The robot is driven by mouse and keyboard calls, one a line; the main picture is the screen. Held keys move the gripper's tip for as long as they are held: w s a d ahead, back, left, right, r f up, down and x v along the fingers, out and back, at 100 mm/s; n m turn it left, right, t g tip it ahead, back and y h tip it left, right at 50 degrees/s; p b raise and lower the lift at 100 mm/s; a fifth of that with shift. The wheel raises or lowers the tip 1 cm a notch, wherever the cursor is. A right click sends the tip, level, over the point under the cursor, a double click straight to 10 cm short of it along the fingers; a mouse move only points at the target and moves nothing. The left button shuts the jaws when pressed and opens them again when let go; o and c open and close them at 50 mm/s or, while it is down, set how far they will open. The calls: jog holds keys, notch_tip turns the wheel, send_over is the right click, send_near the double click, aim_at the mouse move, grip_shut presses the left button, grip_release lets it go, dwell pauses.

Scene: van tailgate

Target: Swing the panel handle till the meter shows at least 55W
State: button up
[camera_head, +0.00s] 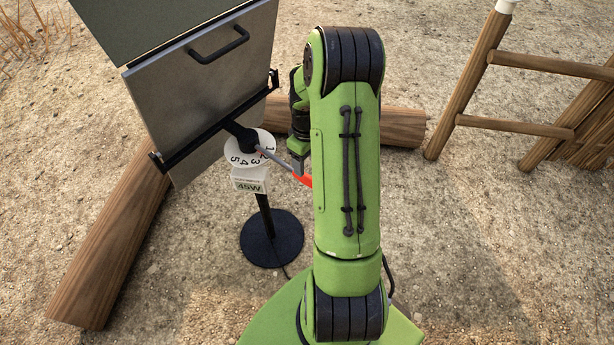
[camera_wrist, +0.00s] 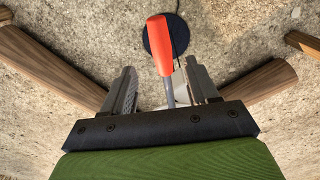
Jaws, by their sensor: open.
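The grey panel (camera_head: 205,85) stands tilted on a post with a round black base (camera_head: 272,238). A white numbered dial (camera_head: 243,157) sits at its pivot. The meter (camera_head: 249,186) below the dial reads 45W. The handle is a grey rod with a red grip (camera_head: 304,179), partly hidden by my arm. In the wrist view the red grip (camera_wrist: 160,45) points up and its rod runs down between my fingers. My gripper (camera_wrist: 165,85) is open, with one finger on each side of the rod; I cannot tell whether either touches it.
A log (camera_head: 115,245) lies at the left and another log (camera_head: 395,125) lies behind my arm. A wooden rail fence (camera_head: 530,65) stands at the right. A black bar handle (camera_head: 218,47) is on the panel's face. Bare sandy ground lies between the stand and the fence.

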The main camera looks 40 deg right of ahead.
aim_at(306, 176)
notch_tip(306, 176, down, 7)
jog(key=shift+a+r+b, duration=0.1)
jog(key=shift+b, duration=0.6)
jog(key=shift+c, duration=0.3)
grip_shut()
